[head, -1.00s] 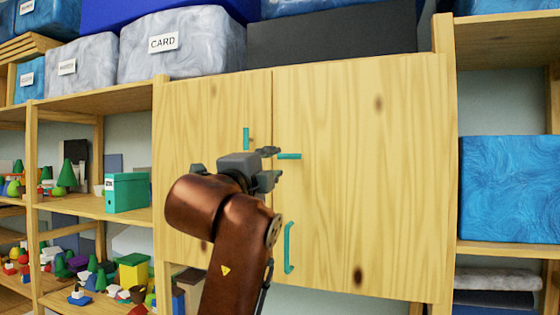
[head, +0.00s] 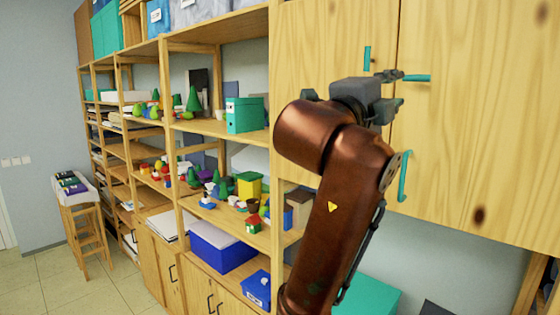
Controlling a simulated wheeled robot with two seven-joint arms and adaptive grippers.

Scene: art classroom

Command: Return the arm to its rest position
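My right arm (head: 340,215), copper-brown, rises from the bottom of the head view in front of a wooden wall cabinet (head: 470,130). Its dark grey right gripper (head: 393,90) is at the upper end, fingers pointing right. The two fingers are apart with nothing visible between them, so it is open. The upper fingertip overlaps the left end of a teal horizontal handle (head: 417,78) in the picture; I cannot tell whether they touch. My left gripper is not in view.
Both cabinet doors look shut; a vertical teal handle (head: 367,59) and a curved one (head: 404,177) are close to the gripper. Open shelves (head: 200,125) with toys and a teal box (head: 244,114) stand left. A wooden stool (head: 84,225) stands farther left. The floor (head: 110,290) there is clear.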

